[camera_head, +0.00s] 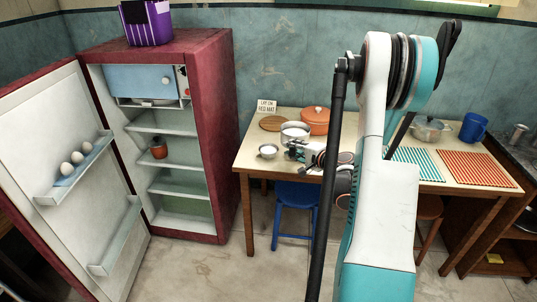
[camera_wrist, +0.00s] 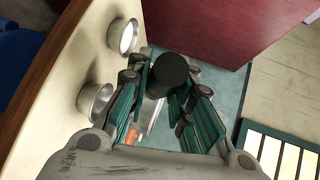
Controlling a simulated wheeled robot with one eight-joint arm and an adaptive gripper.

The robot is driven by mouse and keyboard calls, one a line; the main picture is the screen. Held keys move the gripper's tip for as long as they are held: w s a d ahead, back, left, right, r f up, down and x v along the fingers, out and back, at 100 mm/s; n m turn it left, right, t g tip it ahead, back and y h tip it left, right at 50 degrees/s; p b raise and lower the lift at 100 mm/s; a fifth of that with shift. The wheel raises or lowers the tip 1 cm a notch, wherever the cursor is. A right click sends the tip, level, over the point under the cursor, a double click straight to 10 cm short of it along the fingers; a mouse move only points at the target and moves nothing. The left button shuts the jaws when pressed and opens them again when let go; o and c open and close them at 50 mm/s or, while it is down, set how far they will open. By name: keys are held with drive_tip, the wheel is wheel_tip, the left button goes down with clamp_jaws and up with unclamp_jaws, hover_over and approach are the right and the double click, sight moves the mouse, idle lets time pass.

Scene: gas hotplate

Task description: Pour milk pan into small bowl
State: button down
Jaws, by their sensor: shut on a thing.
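The milk pan (camera_head: 295,132) is a pale metal pan on or just above the left part of the table; I cannot tell whether it is lifted. It looks roughly upright. The small bowl (camera_head: 268,150) stands to its left near the front edge, and also shows in the wrist view (camera_wrist: 123,37). My gripper (camera_head: 300,153) is in front of the pan, right of the bowl. In the wrist view my gripper (camera_wrist: 165,98) is shut on the pan's dark handle (camera_wrist: 168,72). A metal vessel (camera_wrist: 95,101), likely the pan, is partly hidden by the fingers.
An orange pot (camera_head: 316,121) and a round wooden board (camera_head: 273,124) are behind the pan. The open fridge (camera_head: 212,130) is at left. A lidded pot (camera_head: 430,130), striped mats (camera_head: 475,168) and a blue mug (camera_head: 473,127) are at right. A blue stool (camera_head: 296,195) is below the table.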

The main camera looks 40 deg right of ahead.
drive_tip(key=shift+r+p, duration=1)
drive_tip(key=shift+r, duration=1)
